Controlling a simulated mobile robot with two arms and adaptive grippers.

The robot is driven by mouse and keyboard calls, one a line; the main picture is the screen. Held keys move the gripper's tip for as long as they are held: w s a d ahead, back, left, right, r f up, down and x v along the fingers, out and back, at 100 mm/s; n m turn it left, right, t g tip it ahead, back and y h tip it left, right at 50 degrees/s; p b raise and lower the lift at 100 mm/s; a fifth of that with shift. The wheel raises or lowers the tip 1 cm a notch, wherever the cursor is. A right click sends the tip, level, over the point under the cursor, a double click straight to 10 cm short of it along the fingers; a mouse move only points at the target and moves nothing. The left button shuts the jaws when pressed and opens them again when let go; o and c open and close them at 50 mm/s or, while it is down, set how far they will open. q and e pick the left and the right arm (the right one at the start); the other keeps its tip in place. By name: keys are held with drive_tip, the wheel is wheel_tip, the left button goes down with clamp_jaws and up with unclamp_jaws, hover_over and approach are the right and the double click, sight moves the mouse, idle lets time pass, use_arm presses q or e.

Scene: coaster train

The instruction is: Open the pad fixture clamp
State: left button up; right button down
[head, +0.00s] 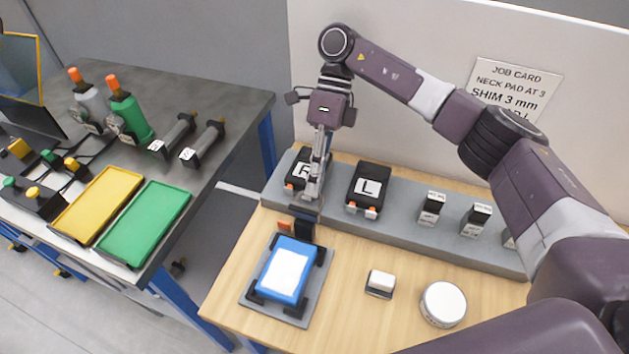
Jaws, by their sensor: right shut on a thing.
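The pad fixture (316,304) is a grey plate with black corner holders on the wooden bench. A blue pad (268,284) with a white top lies in it. The clamp (303,230) is a dark block at the fixture's back edge, with an orange piece (284,226) beside it. My right gripper (314,190) points down just above and behind the clamp. Its fingers are shut on a thin upright part that appears to be the clamp's handle; the fingers largely hide it. My left gripper is not in view.
A grey rack behind the fixture holds black blocks marked R (297,180) and L (369,187) and small labelled blocks (432,208). A small block (380,283) and a round white-topped item (443,303) stand right of the fixture. A yellow tray (97,205) and a green tray (144,222) lie on the left table.

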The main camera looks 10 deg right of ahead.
drive_tip(key=c, duration=2.1)
unclamp_jaws()
wheel_tip(320, 180, up, 10)
